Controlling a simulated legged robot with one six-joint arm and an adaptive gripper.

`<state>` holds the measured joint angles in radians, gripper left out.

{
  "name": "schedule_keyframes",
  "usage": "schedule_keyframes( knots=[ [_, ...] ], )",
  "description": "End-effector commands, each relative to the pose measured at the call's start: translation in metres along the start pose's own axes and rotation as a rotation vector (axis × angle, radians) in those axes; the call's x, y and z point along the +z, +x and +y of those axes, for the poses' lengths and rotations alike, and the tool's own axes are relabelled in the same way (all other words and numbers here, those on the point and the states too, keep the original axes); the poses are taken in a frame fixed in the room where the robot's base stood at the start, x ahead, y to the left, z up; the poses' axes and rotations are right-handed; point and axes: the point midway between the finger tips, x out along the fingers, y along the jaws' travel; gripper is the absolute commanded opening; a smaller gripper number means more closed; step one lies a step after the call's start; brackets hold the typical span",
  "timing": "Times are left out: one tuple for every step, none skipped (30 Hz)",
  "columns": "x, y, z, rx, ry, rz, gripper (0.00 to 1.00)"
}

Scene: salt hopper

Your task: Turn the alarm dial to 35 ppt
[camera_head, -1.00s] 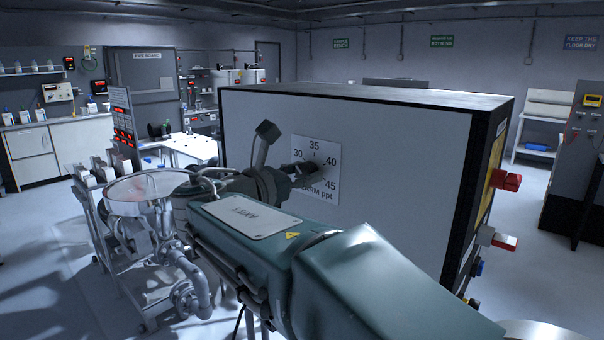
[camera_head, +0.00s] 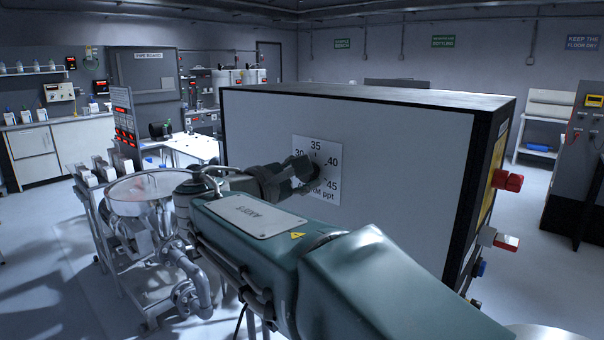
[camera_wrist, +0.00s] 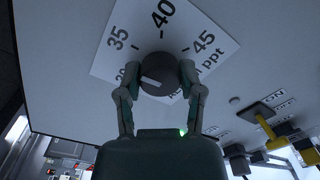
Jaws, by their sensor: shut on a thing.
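In the wrist view the scale plate (camera_wrist: 113,58) looks rotated, with 35, 40 and 45 clear and 30 partly hidden. The dark round dial knob (camera_wrist: 158,66) has a short pale bar on its face; I cannot tell its exact reading. My gripper (camera_wrist: 159,80) is shut on the knob, one finger each side. In the head view my gripper (camera_head: 303,170) covers most of the knob.
Red push buttons (camera_head: 507,181) stick out from the box's right side. A wheeled metal cart with a funnel-like bowl (camera_head: 140,187) stands left of my arm. In the wrist view, yellow and dark fittings (camera_wrist: 265,125) show at lower right. Floor is open on the right.

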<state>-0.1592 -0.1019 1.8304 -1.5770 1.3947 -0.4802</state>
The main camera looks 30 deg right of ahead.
Motion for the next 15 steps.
schedule_keyframes(
  knots=[
    [-0.001, 0.0001, -0.0004, 0.0, 0.013, 0.002, 0.02],
    [-0.001, 0.0001, -0.0005, 0.0, 0.022, 0.003, 0.02],
    [-0.001, 0.0001, -0.0005, 0.0, 0.031, 0.003, 0.02],
    [-0.001, 0.0001, -0.0006, 0.0, 0.037, 0.003, 0.02],
    [-0.001, 0.0001, -0.0006, 0.0, 0.043, 0.003, 0.02],
    [-0.0011, 0.0001, -0.0007, -0.001, 0.049, 0.003, 0.02],
    [-0.0011, 0.0001, -0.0007, -0.001, 0.052, 0.003, 0.02],
    [-0.0011, 0.0001, -0.0007, -0.001, 0.054, 0.004, 0.02],
    [-0.0011, 0.0001, -0.0008, -0.001, 0.056, 0.004, 0.02],
    [-0.0012, 0.0001, -0.0008, -0.001, 0.058, 0.004, 0.02],
    [-0.0012, 0.0001, -0.0008, -0.001, 0.059, 0.004, 0.02],
    [-0.0012, 0.0001, -0.0009, -0.001, 0.059, 0.004, 0.02],
    [-0.0012, 0.0001, -0.0009, -0.001, 0.059, 0.004, 0.02],
    [-0.0013, 0.0001, -0.0009, -0.001, 0.059, 0.004, 0.02],
    [-0.0013, 0.0001, -0.001, -0.001, 0.059, 0.004, 0.02]
  ],
)
